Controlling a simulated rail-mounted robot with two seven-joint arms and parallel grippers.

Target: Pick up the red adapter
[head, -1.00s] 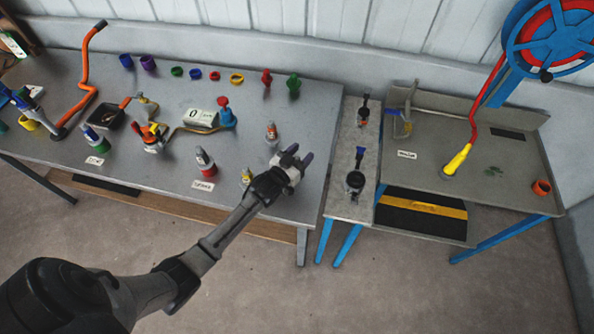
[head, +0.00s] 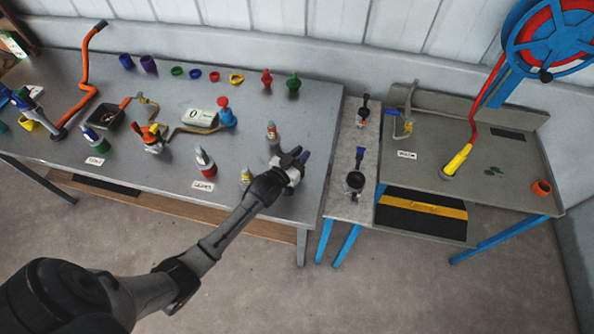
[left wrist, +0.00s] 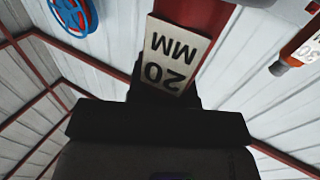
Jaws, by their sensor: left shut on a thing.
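My left gripper (head: 299,157) is over the right end of the long grey table in the head view, with its jaws pointing away from me. In the left wrist view, a red piece with a pale "20 MM" label (left wrist: 172,55) stands right at the dark jaws; I take it as the red adapter (left wrist: 205,14). The jaws are shut on it. In the head view the gripper hides most of what it holds. My right gripper is not in view.
An orange-topped bottle (head: 272,133) stands close behind the gripper, also in the left wrist view (left wrist: 298,48). A yellow bottle (head: 246,176) is just left. Red (head: 267,78) and green (head: 293,84) pieces stand at the back. A narrow bench (head: 350,135) lies right, past a gap.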

